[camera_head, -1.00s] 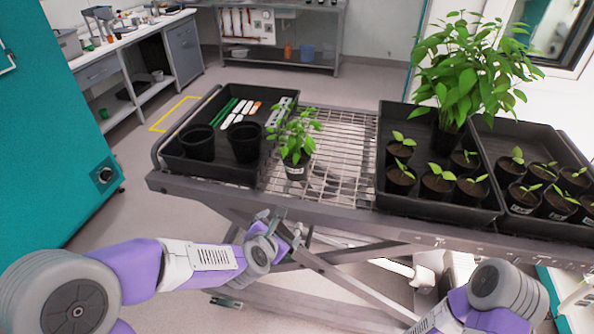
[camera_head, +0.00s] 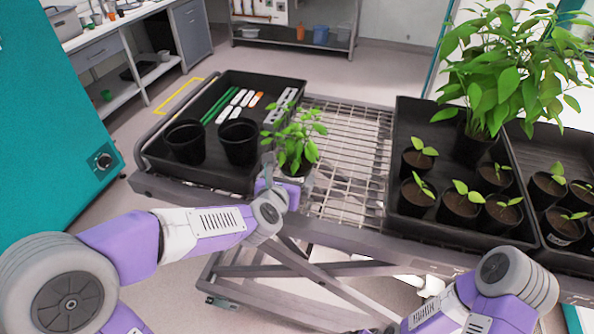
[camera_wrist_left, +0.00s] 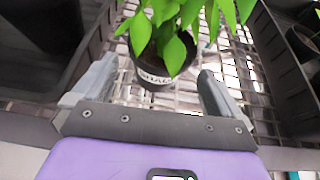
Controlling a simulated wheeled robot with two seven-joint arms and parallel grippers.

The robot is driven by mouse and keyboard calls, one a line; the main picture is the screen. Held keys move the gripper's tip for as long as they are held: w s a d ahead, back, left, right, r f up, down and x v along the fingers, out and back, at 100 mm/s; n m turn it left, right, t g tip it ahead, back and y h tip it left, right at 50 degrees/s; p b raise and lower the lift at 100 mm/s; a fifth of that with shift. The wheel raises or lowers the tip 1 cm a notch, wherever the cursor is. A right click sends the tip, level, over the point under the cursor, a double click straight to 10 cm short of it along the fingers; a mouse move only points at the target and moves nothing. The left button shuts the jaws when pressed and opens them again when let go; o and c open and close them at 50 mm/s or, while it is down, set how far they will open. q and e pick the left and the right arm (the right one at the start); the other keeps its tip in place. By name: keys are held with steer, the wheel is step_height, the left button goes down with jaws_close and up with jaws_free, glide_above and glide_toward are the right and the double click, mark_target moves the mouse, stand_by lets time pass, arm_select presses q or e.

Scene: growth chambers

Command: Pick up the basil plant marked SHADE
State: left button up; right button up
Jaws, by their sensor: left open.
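The basil plant (camera_head: 296,138) is a leafy green plant in a small dark pot, standing upright on the wire shelf of the cart. In the left wrist view, the basil pot (camera_wrist_left: 155,73) carries a white label, partly hidden, reading roughly SHADE. My left gripper (camera_wrist_left: 158,68) is open, with one finger to each side of the pot. Gaps show between the fingers and the pot. In the head view my left gripper (camera_head: 288,174) is at the near side of the pot and hides part of it. My right gripper is out of view; only its arm shows at bottom right.
A black tray (camera_head: 150,160) left of the basil holds empty pots, markers and green sticks. Trays of potted seedlings (camera_head: 459,200) and a tall bushy plant (camera_head: 505,80) stand to the right. Bare wire shelf (camera_head: 350,150) lies between.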

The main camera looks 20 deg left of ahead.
mark_target(294, 170)
arm_select(q)
steer(key=x, duration=0.4)
steer(key=shift+w+r, duration=0.1)
steer(key=shift+w, duration=0.25)
steer(key=shift+r, duration=0.1)
steer(key=c, duration=0.9)
